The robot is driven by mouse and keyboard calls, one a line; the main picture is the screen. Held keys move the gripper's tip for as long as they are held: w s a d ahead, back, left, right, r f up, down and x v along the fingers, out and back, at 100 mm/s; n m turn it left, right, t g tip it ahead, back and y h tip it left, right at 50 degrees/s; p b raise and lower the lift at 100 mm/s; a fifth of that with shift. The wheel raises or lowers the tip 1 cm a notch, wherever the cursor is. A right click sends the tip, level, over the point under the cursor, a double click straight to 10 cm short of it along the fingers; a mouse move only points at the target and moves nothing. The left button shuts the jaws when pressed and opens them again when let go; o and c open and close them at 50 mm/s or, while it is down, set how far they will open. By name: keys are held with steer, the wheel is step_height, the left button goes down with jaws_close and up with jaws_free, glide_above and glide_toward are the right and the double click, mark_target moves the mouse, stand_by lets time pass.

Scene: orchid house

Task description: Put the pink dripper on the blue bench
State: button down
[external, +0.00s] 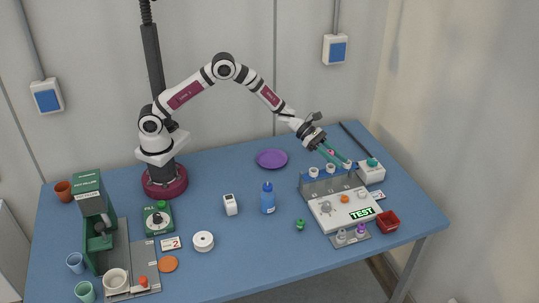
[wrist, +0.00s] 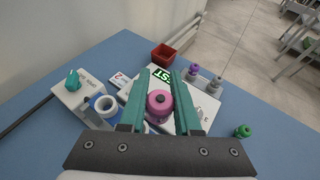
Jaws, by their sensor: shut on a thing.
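The pink dripper (wrist: 159,106) sits between the teal fingers of my gripper (wrist: 160,88) in the wrist view. A bit of its pink shows between the fingers (external: 334,156) in the external view. My gripper is shut on it, at the back edge of the grey test station (external: 323,205). Whether the dripper is clear of the station's rack is hard to tell. The blue bench (external: 240,240) spreads under everything, with bare patches around the station.
A white box with a teal top (external: 371,172) stands to the right, a red bin (external: 387,221) at front right. A green dripper (external: 300,224), blue bottle (external: 268,199) and purple plate (external: 272,158) lie leftward. Bench between them is clear.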

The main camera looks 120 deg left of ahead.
steer(key=s+d+r, duration=0.1)
steer(key=d+r, duration=0.5)
steer(key=d, duration=0.3)
steer(key=s+d+f+m+g+h, duration=0.1)
steer(key=s+d+f+m+h, duration=0.15)
steer(key=d, duration=0.45)
steer(key=s+d+f+m+g+h, duration=0.1)
steer(key=s+d+f+h, duration=0.15)
steer(key=d, duration=0.35)
steer(key=s+d+f+m+g+h, duration=0.1)
steer(key=s+d+f+m, duration=0.1)
steer(key=s+d, duration=0.35)
steer(key=s+d+f+m+g+h, duration=0.35)
steer(key=s+d+m+g, duration=0.2)
steer(key=s+d, duration=0.8)
glide_above(246, 251)
steer(key=shift+t, duration=0.25)
step_height(246, 251, down, 6)
steer(key=shift+s+d+r, duration=0.1)
steer(key=shift+r, duration=0.05)
step_height(246, 251, down, 4)
steer(key=shift+f, duration=0.1)
steer(key=shift+f, duration=0.1)
steer(key=c, duration=0.6)
jaws_free()
